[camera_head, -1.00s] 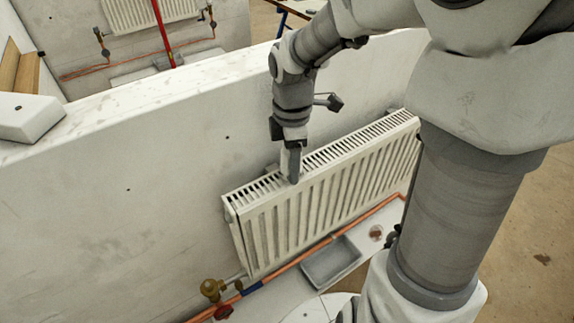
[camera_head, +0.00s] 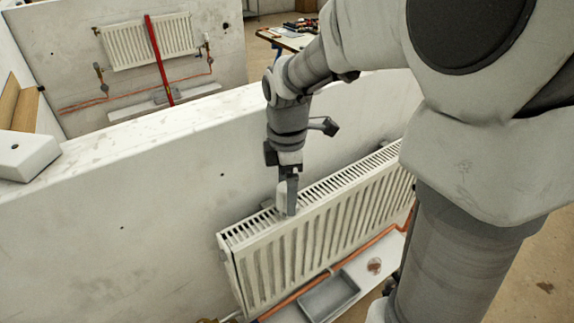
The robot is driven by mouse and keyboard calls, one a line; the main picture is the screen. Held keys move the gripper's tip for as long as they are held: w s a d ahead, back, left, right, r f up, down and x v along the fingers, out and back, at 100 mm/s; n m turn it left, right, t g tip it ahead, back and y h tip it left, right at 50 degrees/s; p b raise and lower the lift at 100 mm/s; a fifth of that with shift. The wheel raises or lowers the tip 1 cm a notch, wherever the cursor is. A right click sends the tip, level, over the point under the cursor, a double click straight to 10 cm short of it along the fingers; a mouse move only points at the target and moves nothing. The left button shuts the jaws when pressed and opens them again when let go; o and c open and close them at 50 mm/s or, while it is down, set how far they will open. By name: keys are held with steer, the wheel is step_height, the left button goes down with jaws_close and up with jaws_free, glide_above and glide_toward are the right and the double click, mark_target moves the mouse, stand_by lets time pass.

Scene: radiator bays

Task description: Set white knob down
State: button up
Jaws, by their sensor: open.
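My gripper (camera_head: 286,196) points down at the top grille of the white panel radiator (camera_head: 318,222), near its left half. Its jaws are open. A small pale shape, which looks like the white knob (camera_head: 281,198), shows just left of the dark finger, at the radiator's top. The finger partly hides it, and I cannot tell whether it touches the finger.
A white wall (camera_head: 150,215) stands behind the radiator, with a white block (camera_head: 24,155) on its top at left. Below are a copper pipe (camera_head: 385,236) and a grey tray (camera_head: 330,296). Another radiator (camera_head: 150,42) hangs in the bay behind.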

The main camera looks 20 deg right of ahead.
step_height(320, 180, up, 9)
steer(key=shift+r, duration=0.2)
stand_by(0.3)
